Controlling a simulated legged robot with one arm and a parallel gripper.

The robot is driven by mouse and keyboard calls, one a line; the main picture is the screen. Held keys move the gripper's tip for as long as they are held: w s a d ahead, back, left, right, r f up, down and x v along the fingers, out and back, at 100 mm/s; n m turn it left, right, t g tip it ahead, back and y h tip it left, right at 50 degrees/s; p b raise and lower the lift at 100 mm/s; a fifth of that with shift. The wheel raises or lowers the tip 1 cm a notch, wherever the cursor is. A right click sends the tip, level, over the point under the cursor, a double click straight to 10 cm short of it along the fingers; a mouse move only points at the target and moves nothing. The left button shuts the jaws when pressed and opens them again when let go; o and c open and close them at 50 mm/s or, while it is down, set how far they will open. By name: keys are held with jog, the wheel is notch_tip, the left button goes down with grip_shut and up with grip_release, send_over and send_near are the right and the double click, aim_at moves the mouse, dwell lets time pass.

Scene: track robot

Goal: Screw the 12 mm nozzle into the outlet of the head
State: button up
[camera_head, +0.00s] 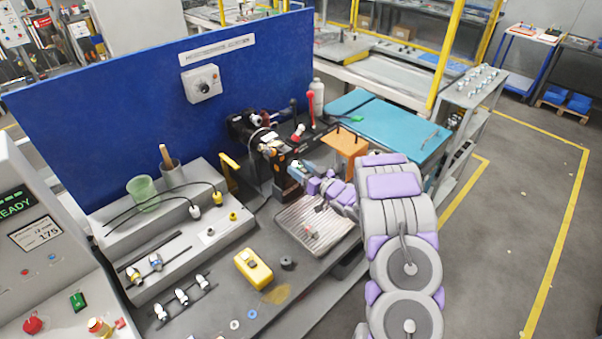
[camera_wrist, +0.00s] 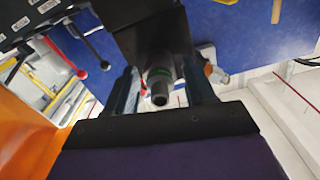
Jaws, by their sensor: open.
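The dark head (camera_head: 262,140) stands on the bench in front of the blue panel; its dark block (camera_wrist: 152,38) fills the upper middle of the wrist view. A grey cylindrical nozzle (camera_wrist: 159,97) with a green band sits at the underside of that block. I cannot read its size or tell how far it is threaded. My gripper (camera_wrist: 160,88) is open, with one finger on each side of the nozzle and visible gaps. In the head view my gripper (camera_head: 300,170) is just right of the head, and the nozzle is not clearly visible.
Several other nozzles (camera_head: 181,296) lie in the racks at left. A yellow box (camera_head: 253,267) and a black ring (camera_head: 288,263) lie on the bench. A ribbed metal tray (camera_head: 318,232) is below my arm. An orange block (camera_head: 346,143) stands close behind my gripper.

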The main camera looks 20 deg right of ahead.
jog(key=shift+f+n+b, duration=0.1)
jog(key=shift+n+b, duration=1.9)
jog(key=shift+b, duration=0.9)
jog(key=shift+n+b, duration=1.8)
jog(key=shift+b, duration=0.75)
jog(key=shift+n+b, duration=0.6)
jog(key=shift+b, duration=0.45)
jog(key=n, duration=0.5)
jog(key=shift+n, duration=0.3)
jog(key=n, duration=0.5)
jog(key=c, duration=1)
jog(key=shift+r+p, duration=0.2)
jog(key=shift+p, duration=0.35)
grip_shut()
jog(key=shift+m+p, duration=1.7)
jog(key=shift+p, duration=0.55)
